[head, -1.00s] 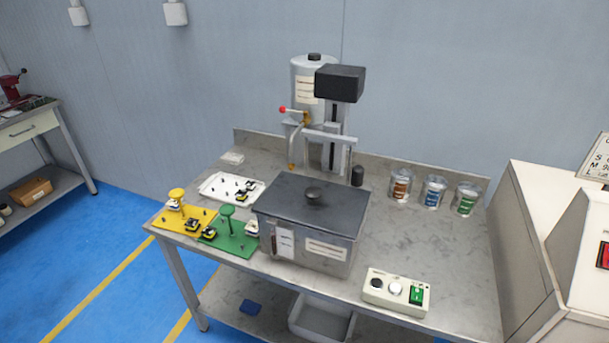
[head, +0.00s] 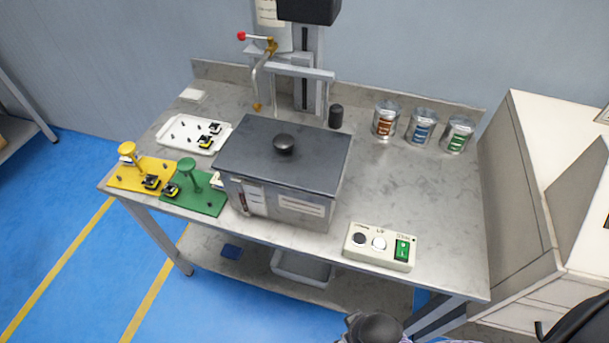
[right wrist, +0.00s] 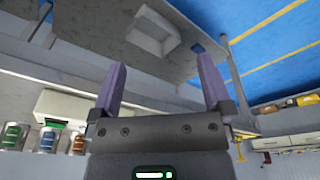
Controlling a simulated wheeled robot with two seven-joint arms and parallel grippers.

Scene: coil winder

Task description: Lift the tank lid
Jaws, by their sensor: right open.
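The tank (head: 270,200) is a metal box with labels on its front, standing at the middle of the bench. Its dark flat lid (head: 310,155) lies on top, with a round black knob (head: 284,144) at its centre. My right gripper (right wrist: 158,85) is open and empty in the right wrist view, with two purple fingers spread apart. It is away from the lid, below the bench's level or near its front edge. A dark part of my own arm shows at the bottom of the head view. My left gripper is not in view.
A control box (head: 380,246) stands right of the tank at the front edge. Several cans (head: 421,127) stand at the back right. A green fixture plate (head: 205,203), a yellow one (head: 130,178) and a white tray (head: 180,143) are at left. A lift column (head: 308,95) rises behind the tank.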

